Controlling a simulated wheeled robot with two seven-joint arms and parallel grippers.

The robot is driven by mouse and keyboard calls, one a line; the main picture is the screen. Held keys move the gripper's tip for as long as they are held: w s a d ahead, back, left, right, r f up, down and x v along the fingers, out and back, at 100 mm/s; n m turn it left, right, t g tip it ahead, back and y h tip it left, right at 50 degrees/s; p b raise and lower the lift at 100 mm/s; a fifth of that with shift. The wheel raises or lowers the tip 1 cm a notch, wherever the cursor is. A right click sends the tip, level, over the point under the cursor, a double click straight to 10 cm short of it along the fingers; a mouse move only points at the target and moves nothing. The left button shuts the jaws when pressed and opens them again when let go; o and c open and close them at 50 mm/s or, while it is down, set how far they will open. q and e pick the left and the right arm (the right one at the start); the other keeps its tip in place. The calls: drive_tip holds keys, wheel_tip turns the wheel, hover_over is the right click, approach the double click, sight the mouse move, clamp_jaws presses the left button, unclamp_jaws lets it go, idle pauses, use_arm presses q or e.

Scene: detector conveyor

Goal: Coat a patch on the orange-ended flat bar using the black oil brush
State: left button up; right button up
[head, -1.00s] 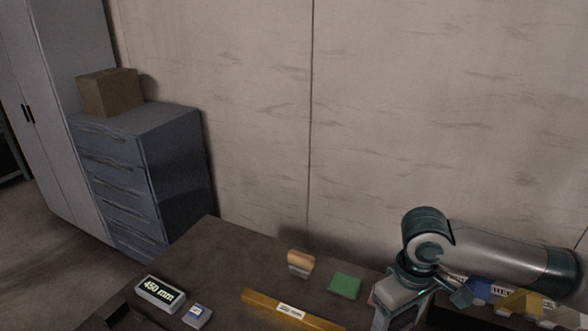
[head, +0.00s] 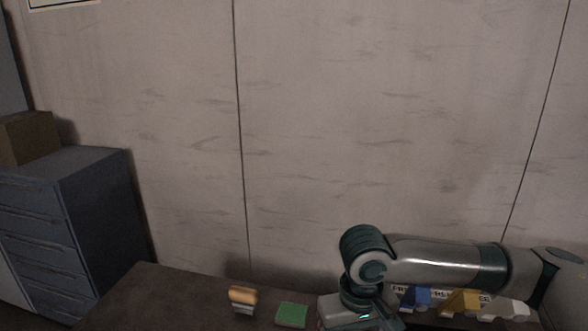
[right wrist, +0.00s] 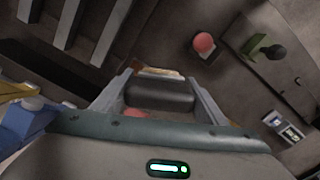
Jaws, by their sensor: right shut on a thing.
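My right gripper (right wrist: 160,98) is shut on a dark cylindrical piece (right wrist: 160,96), which looks like the black oil brush, in the right wrist view. A pale edge shows just beyond this piece; I cannot tell whether it belongs to the brush. In the head view my right arm reaches in from the right, and the gripper's fingertips are cut off by the bottom edge. The orange-ended flat bar is outside the current head view, and I cannot make it out in the right wrist view. My left gripper is in neither view.
An orange-topped block (head: 243,296) and a green pad (head: 292,314) lie on the dark table left of my right arm. Blue, yellow and white pieces (head: 462,302) stand behind the arm. The right wrist view shows a red ball (right wrist: 203,42) and a small white-framed device (right wrist: 285,128).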

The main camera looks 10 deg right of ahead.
drive_tip(key=w+f, duration=0.1)
drive_tip(key=f, duration=0.2)
drive_tip(key=w+f, duration=0.2)
drive_tip(key=f, duration=0.2)
drive_tip(key=w+f, duration=0.2)
drive_tip(key=f, duration=0.2)
drive_tip(key=shift+w+f, duration=0.1)
drive_tip(key=shift+w, duration=0.1)
